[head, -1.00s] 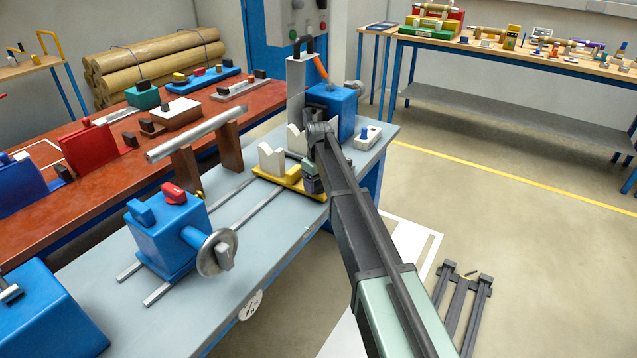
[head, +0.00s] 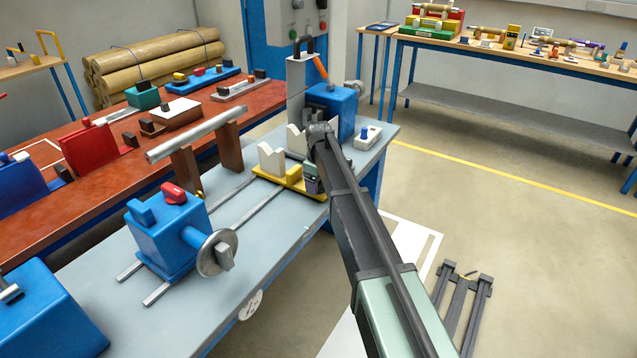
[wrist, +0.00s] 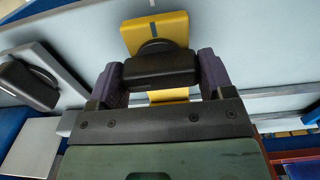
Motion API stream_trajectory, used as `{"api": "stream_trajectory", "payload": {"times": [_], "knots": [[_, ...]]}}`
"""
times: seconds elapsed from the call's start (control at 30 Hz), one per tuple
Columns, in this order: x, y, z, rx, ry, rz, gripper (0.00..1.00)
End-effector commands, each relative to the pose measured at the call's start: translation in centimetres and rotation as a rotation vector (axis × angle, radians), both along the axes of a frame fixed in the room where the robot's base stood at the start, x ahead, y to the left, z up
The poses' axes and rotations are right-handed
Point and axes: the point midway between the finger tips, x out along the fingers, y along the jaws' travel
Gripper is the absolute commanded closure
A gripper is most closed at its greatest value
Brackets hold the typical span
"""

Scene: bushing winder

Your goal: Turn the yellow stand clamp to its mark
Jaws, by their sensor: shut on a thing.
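The yellow stand (head: 287,187) sits on the rails of the grey bench and carries pale V-shaped blocks (head: 270,161). In the head view my gripper (head: 313,182) is at the stand's right end, where my arm and wrist hide most of the clamp.
A blue headstock (head: 332,108) stands behind the stand. A blue tailstock (head: 168,235) with a round disc is at the front left. A small white block with a blue knob (head: 367,136) lies on the bench to the right of my wrist.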

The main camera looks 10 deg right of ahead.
Motion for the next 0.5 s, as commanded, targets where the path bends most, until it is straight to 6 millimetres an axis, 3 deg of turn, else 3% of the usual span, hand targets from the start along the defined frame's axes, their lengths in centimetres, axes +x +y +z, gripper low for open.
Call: {"api": "stream_trajectory", "payload": {"times": [0.03, 0.2, 0.5], "knots": [[-0.06, -0.01, -0.02, 0.0, 0.001, 0.002, 0.23], [-0.03, -0.01, -0.01, -0.001, 0.001, 0.001, 0.0], [-0.01, 0.0, 0.85, 0.0, 0.0, 0.0, 0.0]]}}
